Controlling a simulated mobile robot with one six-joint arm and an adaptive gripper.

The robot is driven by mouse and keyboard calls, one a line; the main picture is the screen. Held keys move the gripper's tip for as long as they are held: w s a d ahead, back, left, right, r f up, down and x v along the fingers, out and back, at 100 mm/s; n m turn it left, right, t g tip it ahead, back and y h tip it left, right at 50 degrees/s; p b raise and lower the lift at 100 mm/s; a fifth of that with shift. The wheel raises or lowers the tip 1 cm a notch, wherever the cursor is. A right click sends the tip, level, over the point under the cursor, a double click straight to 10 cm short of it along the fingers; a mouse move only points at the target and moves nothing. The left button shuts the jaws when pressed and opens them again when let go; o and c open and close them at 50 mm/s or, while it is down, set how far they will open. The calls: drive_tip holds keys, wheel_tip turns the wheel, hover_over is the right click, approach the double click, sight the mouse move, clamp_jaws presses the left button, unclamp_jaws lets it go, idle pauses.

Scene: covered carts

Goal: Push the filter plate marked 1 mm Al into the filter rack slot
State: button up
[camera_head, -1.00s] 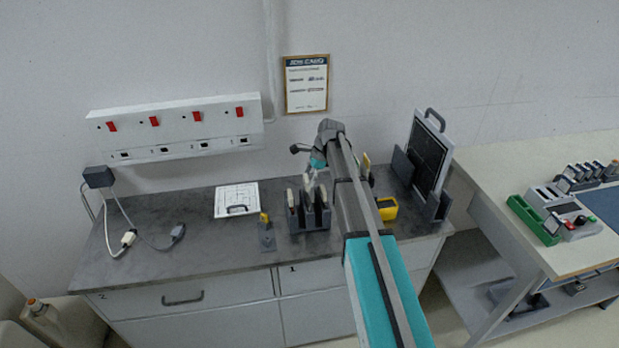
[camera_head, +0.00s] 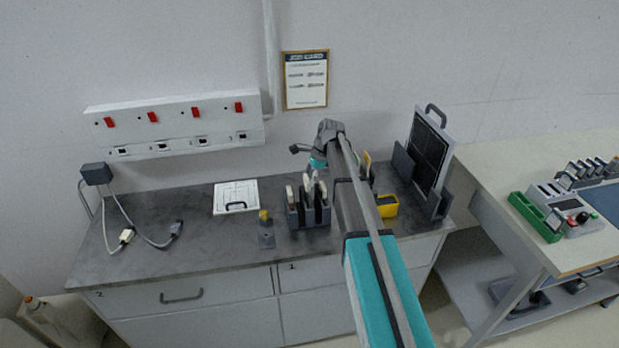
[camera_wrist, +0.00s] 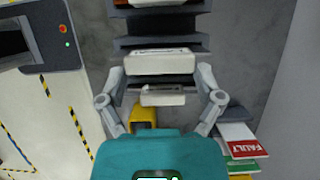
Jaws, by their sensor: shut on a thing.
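The dark filter rack (camera_head: 312,219) stands on the grey bench top with several pale plates upright in it. It also shows at the top of the wrist view (camera_wrist: 160,27). My gripper (camera_head: 316,176) is over the rack, pointing down. A smaller pale piece (camera_wrist: 163,95) shows between the fingers. I cannot read the 1 mm Al marking, and I cannot tell how deep the plate sits in its slot.
A yellow holder (camera_head: 388,206) and a dark upright panel with a handle (camera_head: 429,150) stand right of the rack. A small stand with a yellow top (camera_head: 265,232) is close on its left. A white panel (camera_head: 235,197) lies farther left. FAULT tags (camera_wrist: 243,149) show in the wrist view.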

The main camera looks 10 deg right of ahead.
drive_tip(key=shift+f+b, duration=2.1)
drive_tip(key=shift+f, duration=0.05)
drive_tip(key=o, duration=1)
drive_tip(key=shift+c, duration=0.2)
drive_tip(key=shift+r, duration=0.2)
wheel_tip(320, 180, up, 15)
drive_tip(key=p, duration=1.5)
idle(0.5)
